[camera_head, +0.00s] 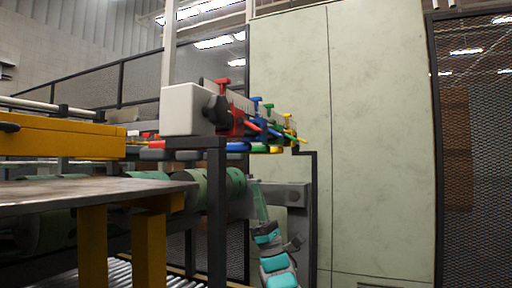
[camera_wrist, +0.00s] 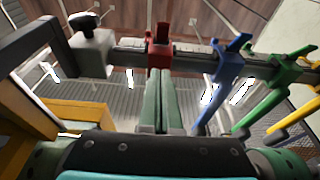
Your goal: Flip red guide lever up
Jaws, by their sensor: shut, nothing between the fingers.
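The red guide (camera_head: 236,122) sits at the near end of the rail in the head view, beside a white end block, with a red T-shaped knob (camera_head: 222,82) above it. In the wrist view the red guide (camera_wrist: 158,48) is near the top middle on the rail. My gripper (camera_wrist: 158,80) shows there as two green fingers shut together with nothing between them. Their tips are just below the red guide in the picture; I cannot tell whether they touch it. Any red lever arm below the guide is hidden by the fingers.
Blue (camera_wrist: 226,72), green (camera_wrist: 284,72) and yellow guides follow to the right on the same rail (camera_wrist: 190,52), their levers slanting down-left. The white end block (camera_head: 187,108) is left of red. A yellow beam (camera_head: 60,138) and metal table (camera_head: 90,190) stand at left.

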